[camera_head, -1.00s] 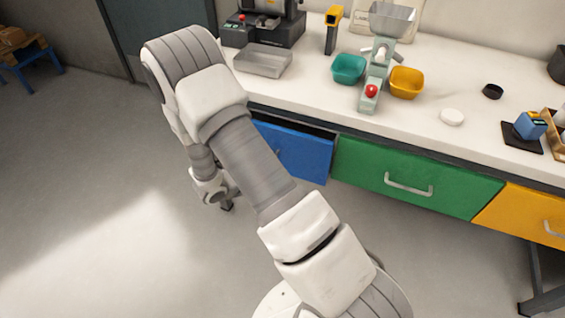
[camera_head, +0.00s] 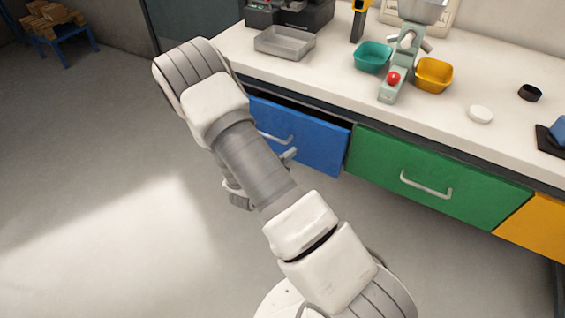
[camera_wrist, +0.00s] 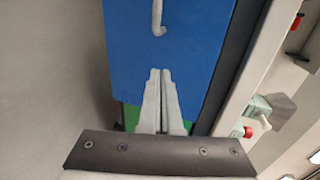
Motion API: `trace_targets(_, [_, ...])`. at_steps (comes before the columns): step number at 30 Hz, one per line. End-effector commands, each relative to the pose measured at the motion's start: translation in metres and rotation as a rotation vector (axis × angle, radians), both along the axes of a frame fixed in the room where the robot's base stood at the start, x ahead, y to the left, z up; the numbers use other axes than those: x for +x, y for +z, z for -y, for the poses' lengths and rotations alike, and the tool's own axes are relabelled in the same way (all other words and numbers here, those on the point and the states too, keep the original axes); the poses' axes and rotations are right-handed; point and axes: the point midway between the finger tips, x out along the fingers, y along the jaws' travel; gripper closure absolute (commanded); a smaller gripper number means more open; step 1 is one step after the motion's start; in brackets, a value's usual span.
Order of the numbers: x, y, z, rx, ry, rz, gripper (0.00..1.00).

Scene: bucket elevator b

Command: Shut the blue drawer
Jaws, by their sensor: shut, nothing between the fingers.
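The blue drawer (camera_head: 310,146) is at the left end of the bench, with a silver bar handle (camera_head: 276,138) on its front. It stands partly out, with a dark gap behind its top edge. In the head view my gripper (camera_head: 289,155) shows only as a small grey tip below and right of the handle; my arm hides the rest. In the wrist view the drawer front (camera_wrist: 190,40) fills the upper middle, with the handle end (camera_wrist: 158,28) ahead of the tips. My gripper (camera_wrist: 160,72) is shut and empty, in front of the drawer face; I cannot tell if it touches.
A green drawer (camera_head: 430,180) and a yellow drawer (camera_head: 537,224) sit to the right. The white bench top (camera_head: 330,80) carries a grey tray (camera_head: 284,42), a teal bin (camera_head: 373,57) and a yellow bin (camera_head: 434,75).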

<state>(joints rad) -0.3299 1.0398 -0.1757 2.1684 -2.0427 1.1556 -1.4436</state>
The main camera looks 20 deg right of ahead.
Motion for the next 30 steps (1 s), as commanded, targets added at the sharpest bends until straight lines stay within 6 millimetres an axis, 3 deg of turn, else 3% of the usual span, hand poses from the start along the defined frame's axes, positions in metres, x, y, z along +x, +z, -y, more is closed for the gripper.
trace_targets(3, [0.014, -0.009, 0.02, -0.001, -0.003, 0.002, 1.0])
trace_targets(9, [0.032, -0.008, 0.041, 0.001, -0.002, 0.001, 1.0])
trace_targets(25, [0.039, -0.006, 0.05, 0.0, 0.0, 0.0, 1.0])
trace_targets(30, [0.054, -0.005, 0.07, -0.002, -0.001, 0.002, 1.0])
